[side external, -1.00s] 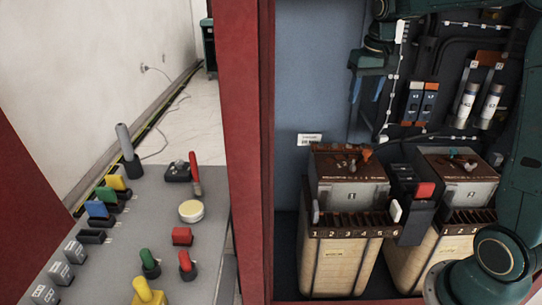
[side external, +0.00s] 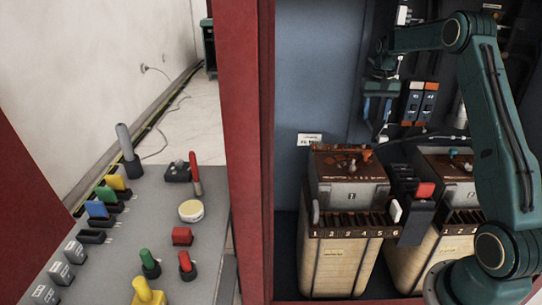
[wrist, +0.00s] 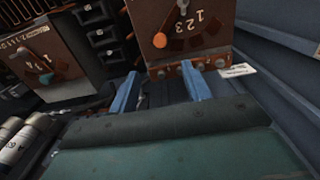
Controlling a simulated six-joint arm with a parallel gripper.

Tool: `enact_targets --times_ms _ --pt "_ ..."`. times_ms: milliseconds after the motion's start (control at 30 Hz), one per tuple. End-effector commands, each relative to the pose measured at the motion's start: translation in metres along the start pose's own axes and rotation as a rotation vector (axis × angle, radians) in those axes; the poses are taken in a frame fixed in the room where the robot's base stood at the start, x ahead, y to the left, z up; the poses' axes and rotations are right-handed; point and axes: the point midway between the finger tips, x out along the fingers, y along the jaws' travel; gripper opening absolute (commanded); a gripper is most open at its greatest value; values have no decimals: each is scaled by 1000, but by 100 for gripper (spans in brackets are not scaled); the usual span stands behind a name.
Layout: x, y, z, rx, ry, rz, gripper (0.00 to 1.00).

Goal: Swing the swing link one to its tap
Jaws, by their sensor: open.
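The first transformer (side external: 352,195) has a rusty brown top with small numbers and an orange-tipped piece (side external: 366,154), which looks like swing link one. In the wrist view, this orange tip (wrist: 160,40) lies on the brown plate left of the numbers 1, 2, 3 (wrist: 181,22). Which tap it points at is unclear. My gripper (side external: 378,104) hangs above and behind this transformer, with its fingers apart and nothing visible between them. In the wrist view, the blue fingers (wrist: 161,72) frame the plate's near edge and stay clear of the orange tip.
The second transformer (side external: 456,190) stands to the right, with a teal-tipped piece (side external: 453,153). A black unit with a red block (side external: 425,190) sits between them. Fuses (side external: 428,102) and cables line the back wall. A red cabinet post (side external: 250,150) bounds the left side.

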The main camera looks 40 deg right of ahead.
Motion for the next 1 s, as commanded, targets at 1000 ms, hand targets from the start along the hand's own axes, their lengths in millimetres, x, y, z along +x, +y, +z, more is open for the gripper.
enact_targets --times_ms 1000 --pt "106 -1 1 -1 -2 0 48"
